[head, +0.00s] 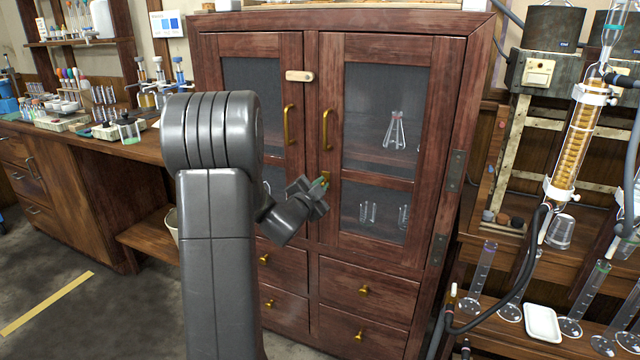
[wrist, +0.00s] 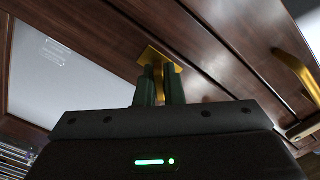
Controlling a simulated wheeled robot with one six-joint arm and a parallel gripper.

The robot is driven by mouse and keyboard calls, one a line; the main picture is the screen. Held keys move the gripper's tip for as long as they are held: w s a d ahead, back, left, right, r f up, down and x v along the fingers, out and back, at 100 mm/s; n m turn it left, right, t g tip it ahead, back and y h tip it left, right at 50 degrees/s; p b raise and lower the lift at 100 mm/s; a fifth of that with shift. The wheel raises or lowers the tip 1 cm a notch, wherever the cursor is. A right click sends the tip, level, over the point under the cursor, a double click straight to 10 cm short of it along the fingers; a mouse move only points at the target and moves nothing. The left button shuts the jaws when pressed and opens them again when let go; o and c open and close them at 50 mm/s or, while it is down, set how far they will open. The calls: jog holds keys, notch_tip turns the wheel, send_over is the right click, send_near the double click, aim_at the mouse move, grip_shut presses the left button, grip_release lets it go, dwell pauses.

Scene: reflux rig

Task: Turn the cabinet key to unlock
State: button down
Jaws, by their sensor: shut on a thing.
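The wooden cabinet (head: 390,50) has two glass doors, both closed, with brass handles. My gripper (head: 322,184) is at the inner edge of the right door, below that door's handle (head: 326,128). In the wrist view, my gripper's two dark green fingers (wrist: 160,85) are close together at a brass lock plate (wrist: 153,54) on the door frame. A bit of brass shows between and beside the fingertips, and they are shut on it; this is the cabinet key (wrist: 177,68), mostly hidden by the fingers. How far the key is turned cannot be told.
A brass handle (wrist: 296,72) stands out at the right of the wrist view. Drawers with brass knobs (head: 364,290) lie below the doors. A bench with glassware (head: 100,100) is on the left, and a reflux rig (head: 578,130) with hoses is on the right.

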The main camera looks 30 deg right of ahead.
jog(key=n+p, duration=0.2)
jog(key=n, duration=0.3)
jog(key=shift+n, duration=0.3)
jog(key=shift+n+p, duration=0.85)
jog(key=shift+n, duration=1.15)
jog(key=c, duration=1.5)
grip_release()
jog(key=shift+c, duration=0.2)
jog(key=v, duration=1.3)
jog(key=shift+s+a, duration=0.25)
jog(key=shift+a, duration=0.1)
